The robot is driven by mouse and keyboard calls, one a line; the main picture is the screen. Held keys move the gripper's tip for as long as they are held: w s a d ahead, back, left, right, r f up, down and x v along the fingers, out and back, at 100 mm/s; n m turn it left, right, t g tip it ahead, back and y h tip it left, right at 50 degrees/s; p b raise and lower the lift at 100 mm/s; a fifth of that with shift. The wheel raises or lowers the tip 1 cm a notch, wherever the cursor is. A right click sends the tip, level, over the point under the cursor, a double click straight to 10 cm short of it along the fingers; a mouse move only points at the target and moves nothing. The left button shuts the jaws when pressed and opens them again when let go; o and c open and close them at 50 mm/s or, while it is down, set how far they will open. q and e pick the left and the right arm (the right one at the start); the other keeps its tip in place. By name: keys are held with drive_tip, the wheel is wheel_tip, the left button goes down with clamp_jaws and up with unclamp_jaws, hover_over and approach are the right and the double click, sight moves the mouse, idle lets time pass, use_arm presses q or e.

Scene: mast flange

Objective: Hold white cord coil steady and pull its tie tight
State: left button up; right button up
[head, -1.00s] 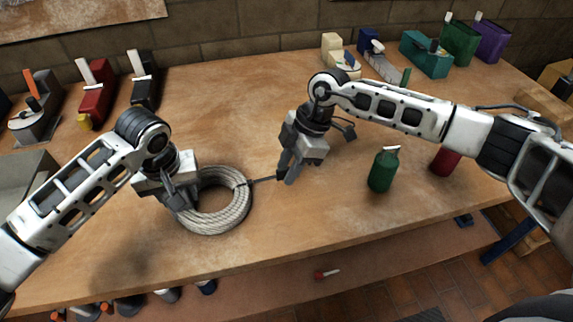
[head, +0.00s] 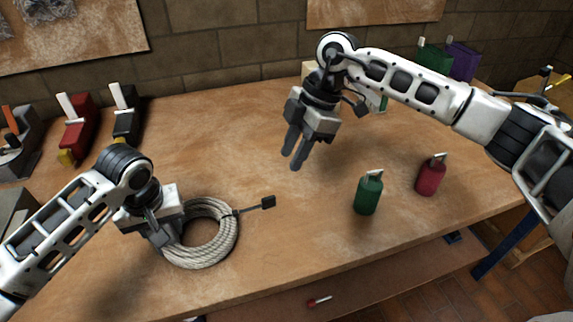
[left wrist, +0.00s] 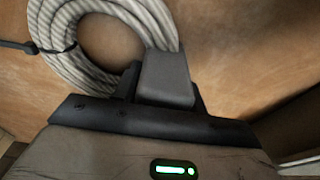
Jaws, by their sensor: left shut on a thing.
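The white cord coil (head: 227,241) lies flat on the wooden bench, and it also shows in the left wrist view (left wrist: 62,40). A dark tie (head: 232,213) goes around its right side, and the tail runs right to a black square end tab (head: 268,201). My left gripper (head: 168,240) is shut on the coil's left side; its fingers hide part of the coil. My right gripper (head: 294,160) is above the bench, up and right of the tab. Its two fingers are apart with nothing between them.
A green bottle (head: 369,193) and a red bottle (head: 431,175) stand right of the coil. Red (head: 82,127) and black (head: 125,113) tools stand at the back left. The bench middle (head: 220,135) is clear. A red-handled item (head: 318,301) lies below the front edge.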

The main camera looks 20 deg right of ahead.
use_arm(q)
drive_tip(key=shift+s+f, duration=0.1)
drive_tip(key=shift+f, duration=0.05)
drive_tip(key=o, duration=1.2)
drive_tip(key=shift+r, duration=0.2)
